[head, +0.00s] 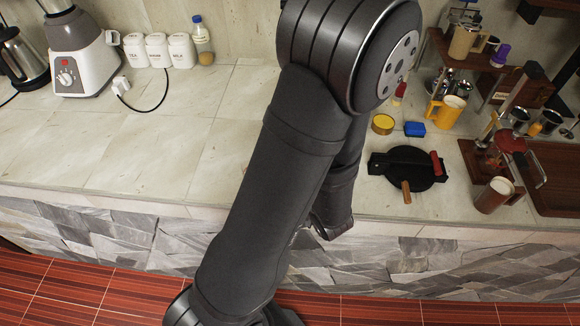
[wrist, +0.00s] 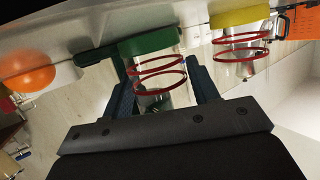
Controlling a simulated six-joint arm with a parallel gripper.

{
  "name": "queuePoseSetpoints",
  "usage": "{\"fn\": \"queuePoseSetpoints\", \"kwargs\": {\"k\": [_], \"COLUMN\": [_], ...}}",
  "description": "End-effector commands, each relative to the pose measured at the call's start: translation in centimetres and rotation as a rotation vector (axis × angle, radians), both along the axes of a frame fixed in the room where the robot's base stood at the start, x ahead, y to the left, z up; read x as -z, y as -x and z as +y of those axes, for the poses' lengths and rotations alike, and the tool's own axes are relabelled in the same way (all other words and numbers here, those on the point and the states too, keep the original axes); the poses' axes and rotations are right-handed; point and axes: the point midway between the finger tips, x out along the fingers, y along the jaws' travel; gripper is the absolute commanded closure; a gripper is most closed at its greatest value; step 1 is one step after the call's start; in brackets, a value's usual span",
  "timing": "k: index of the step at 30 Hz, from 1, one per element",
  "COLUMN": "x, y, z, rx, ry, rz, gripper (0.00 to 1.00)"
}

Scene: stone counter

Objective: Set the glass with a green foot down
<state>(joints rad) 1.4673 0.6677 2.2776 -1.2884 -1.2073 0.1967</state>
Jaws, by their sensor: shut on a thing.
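The glass with a green foot (wrist: 149,44) is in the wrist view, a clear glass with red rings. Its green foot points to the top of the picture. My gripper (wrist: 160,76) is shut on it, with one dark finger on each side of the clear part. In the head view my own arm fills the middle, and I cannot make out the gripper or the glass there. I cannot tell whether the foot touches anything.
A similar glass with a yellow foot (wrist: 239,18) stands close right of the held one. An orange round thing (wrist: 27,72) is at left. In the head view, a black round appliance (head: 408,168) lies right of my arm; the counter (head: 150,150) left of it is clear.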

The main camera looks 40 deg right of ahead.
Motion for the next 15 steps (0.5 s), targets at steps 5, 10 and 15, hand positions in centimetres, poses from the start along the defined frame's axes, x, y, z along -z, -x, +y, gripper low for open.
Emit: {"fn": "queuePoseSetpoints", "kwargs": {"k": [5, 10, 15], "x": [0.24, 0.24, 0.17], "y": [0.02, 0.02, 0.01], "z": [-0.02, -0.02, -0.01], "rx": [0.000, 0.000, 0.000], "ry": [0.000, 0.000, 0.000], "rz": [0.000, 0.000, 0.000], "gripper": [0.30, 0.24, 0.24]}}
